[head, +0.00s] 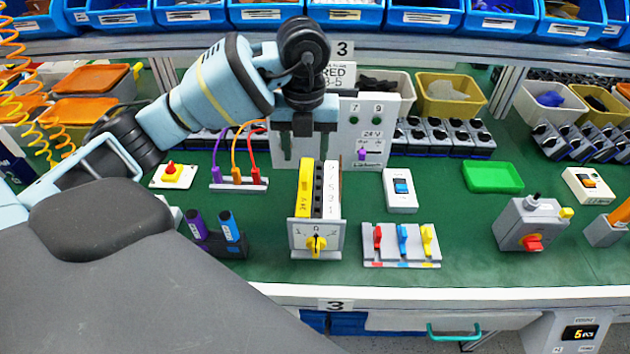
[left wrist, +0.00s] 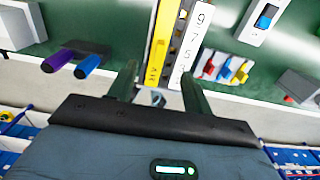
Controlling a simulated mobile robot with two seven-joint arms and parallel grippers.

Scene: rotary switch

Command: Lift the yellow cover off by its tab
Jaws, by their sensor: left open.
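In the left wrist view the yellow cover (left wrist: 163,42) lies ahead, between the lines of my fingers. I cannot clearly make out its tab. A white numbered strip (head: 332,190) stands to its right, with a dark slotted row between. My left gripper (head: 306,148) is open and empty, above and behind the switch, fingers pointing down. It also shows in the left wrist view (left wrist: 158,80). My right gripper is not in view.
Purple and blue handles (head: 230,228) stand in a dark holder to the left. Red, blue and yellow levers (head: 402,243) sit close on the right. Cables on a strip (head: 238,184) and a grey panel (head: 375,125) stand behind. Green bench shows around a green tray (head: 492,177).

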